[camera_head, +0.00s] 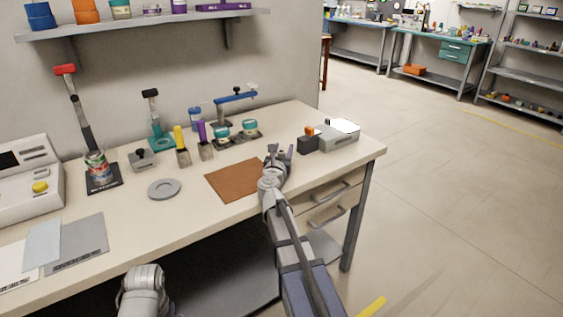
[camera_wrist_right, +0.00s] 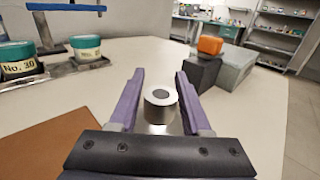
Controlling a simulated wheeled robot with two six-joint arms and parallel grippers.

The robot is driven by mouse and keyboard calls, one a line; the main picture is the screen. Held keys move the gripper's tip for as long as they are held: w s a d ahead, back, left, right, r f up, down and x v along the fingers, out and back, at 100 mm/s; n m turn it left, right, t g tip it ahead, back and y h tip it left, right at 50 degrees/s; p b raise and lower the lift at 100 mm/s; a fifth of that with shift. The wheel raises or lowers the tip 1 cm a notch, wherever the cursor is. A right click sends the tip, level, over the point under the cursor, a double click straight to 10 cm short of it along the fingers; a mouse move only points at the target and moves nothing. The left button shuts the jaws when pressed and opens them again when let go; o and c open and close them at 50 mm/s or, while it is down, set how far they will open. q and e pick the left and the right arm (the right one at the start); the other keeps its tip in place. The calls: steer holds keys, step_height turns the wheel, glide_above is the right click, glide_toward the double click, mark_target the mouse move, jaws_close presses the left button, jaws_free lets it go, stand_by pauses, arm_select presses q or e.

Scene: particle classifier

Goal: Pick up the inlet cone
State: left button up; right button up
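The inlet cone looks to be the small silver metal piece (camera_wrist_right: 160,105) with a dark round top in the right wrist view. It stands upright between the two purple fingers of my right gripper (camera_wrist_right: 160,78), with a gap seen on either side. My right gripper is open around it. In the head view the right gripper (camera_head: 279,152) is over the bench just right of the brown mat, and I cannot clearly make out the cone there. Only a grey part of my left arm shows at the bottom of the head view; its gripper is out of sight.
The brown mat (camera_head: 236,180) lies left of the right gripper. A grey box (camera_head: 338,134) and a dark block with an orange top (camera_head: 308,143) stand to its right. Teal-lidded jars (camera_head: 221,135) stand behind.

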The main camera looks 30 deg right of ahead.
jaws_close()
arm_select(q)
steer(key=shift+r, duration=0.15)
arm_select(e)
steer(key=shift+r, duration=0.15)
arm_select(q)
step_height(320, 180, up, 10)
steer(key=p, duration=1)
arm_select(e)
step_height(320, 180, up, 10)
arm_select(q)
steer(key=shift+f, duration=0.2)
steer(key=shift+c, duration=0.2)
